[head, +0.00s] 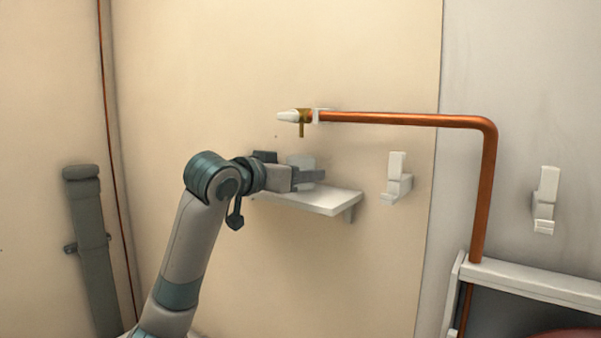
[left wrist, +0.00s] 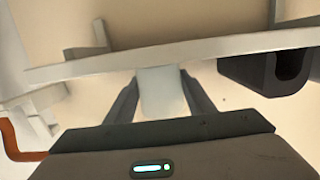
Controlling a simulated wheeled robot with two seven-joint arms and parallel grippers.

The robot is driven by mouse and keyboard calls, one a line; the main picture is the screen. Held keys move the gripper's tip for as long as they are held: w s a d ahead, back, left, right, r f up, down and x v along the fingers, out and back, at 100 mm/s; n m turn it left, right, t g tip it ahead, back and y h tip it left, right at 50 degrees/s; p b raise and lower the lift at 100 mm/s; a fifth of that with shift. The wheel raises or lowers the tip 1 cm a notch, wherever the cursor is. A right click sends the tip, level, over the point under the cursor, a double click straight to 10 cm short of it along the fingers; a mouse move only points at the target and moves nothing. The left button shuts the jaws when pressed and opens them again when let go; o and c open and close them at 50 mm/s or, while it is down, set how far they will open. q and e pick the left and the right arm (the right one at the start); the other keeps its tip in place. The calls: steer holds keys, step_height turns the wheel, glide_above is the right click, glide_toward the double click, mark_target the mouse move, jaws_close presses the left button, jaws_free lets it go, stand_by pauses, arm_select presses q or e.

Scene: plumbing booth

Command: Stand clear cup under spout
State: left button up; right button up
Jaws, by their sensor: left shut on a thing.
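The clear cup (head: 302,161) looks pale and upright, just above or on the small white shelf (head: 325,204); my gripper hides its lower part, so I cannot tell if it touches. My left gripper (head: 308,178) is shut on it from the left side. In the left wrist view the cup (left wrist: 161,92) sits between the two dark fingers (left wrist: 160,98), with the shelf edge (left wrist: 220,46) beyond. The brass spout (head: 302,128) with a white tip is above the cup, with an open gap between them. My right gripper is not in view.
A copper pipe (head: 400,118) runs right from the spout and bends down. White wall brackets (head: 397,180) and (head: 545,200) stand to the right of the shelf. A dark hollow part (left wrist: 268,72) shows right of the fingers in the wrist view.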

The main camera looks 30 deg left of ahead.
arm_select(q)
steer(key=shift+f, duration=0.3)
steer(key=o, duration=1.3)
steer(key=shift+c, duration=0.2)
steer(key=shift+s, duration=0.15)
steer(key=shift+s+a+b, duration=0.1)
steer(key=shift+s+b, duration=0.35)
steer(key=shift+b, duration=0.05)
steer(key=s+a+r+b, duration=0.2)
steer(key=s+b, duration=0.4)
steer(key=s, duration=1)
steer(key=shift+r+b, duration=0.2)
steer(key=shift+b, duration=0.1)
steer(key=shift+a, duration=0.1)
